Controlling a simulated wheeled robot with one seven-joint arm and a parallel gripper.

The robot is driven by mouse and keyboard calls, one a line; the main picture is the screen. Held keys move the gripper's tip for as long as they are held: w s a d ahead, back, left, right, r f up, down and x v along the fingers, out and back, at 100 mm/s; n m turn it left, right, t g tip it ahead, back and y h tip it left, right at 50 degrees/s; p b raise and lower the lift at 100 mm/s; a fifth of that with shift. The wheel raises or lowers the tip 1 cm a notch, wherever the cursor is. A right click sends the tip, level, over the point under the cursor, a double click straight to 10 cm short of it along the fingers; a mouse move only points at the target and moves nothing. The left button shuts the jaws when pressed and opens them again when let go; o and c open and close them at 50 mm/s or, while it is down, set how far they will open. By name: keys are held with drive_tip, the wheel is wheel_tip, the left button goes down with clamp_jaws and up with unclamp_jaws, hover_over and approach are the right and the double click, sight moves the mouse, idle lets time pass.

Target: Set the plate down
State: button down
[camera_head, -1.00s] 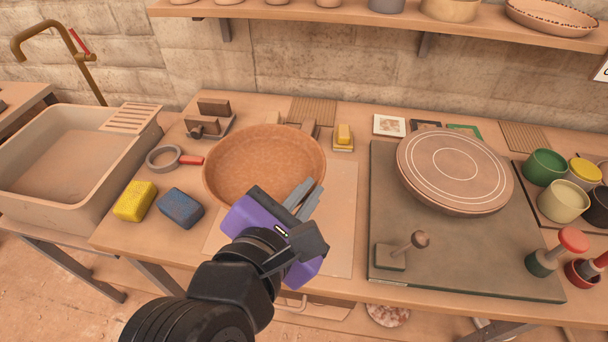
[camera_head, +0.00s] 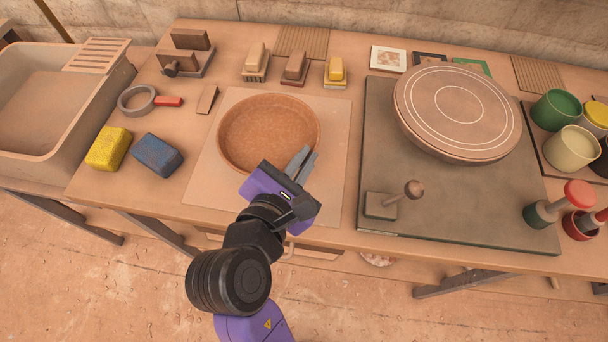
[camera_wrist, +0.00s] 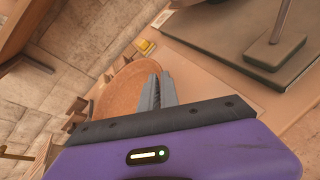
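The plate (camera_head: 268,130) is a round, shallow terracotta dish with a raised rim. It is level over the pale square board (camera_head: 208,178) on the table. It looks down at the board, but I cannot tell whether it rests on it or hangs just above. My gripper (camera_head: 306,158) is at the plate's front right rim, its grey fingers close together with the rim between them. In the wrist view the fingers (camera_wrist: 157,90) reach toward the plate (camera_wrist: 118,88) and hide part of its edge.
A dark slab (camera_head: 470,215) with a round wheel (camera_head: 458,108) and a knobbed block (camera_head: 382,205) lies to the right. Yellow (camera_head: 108,149) and blue (camera_head: 157,155) sponges are left. Several stamps stand behind the plate. A sink (camera_head: 50,110) is far left.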

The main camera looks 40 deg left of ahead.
drive_tip(key=shift+f+b, duration=0.4)
drive_tip(key=shift+f, duration=2.65)
drive_tip(key=c, duration=1.6)
unclamp_jaws()
drive_tip(key=shift+f, duration=0.1)
drive_tip(key=shift+s, duration=0.1)
drive_tip(key=v, duration=1.2)
drive_tip(key=shift+p, duration=0.3)
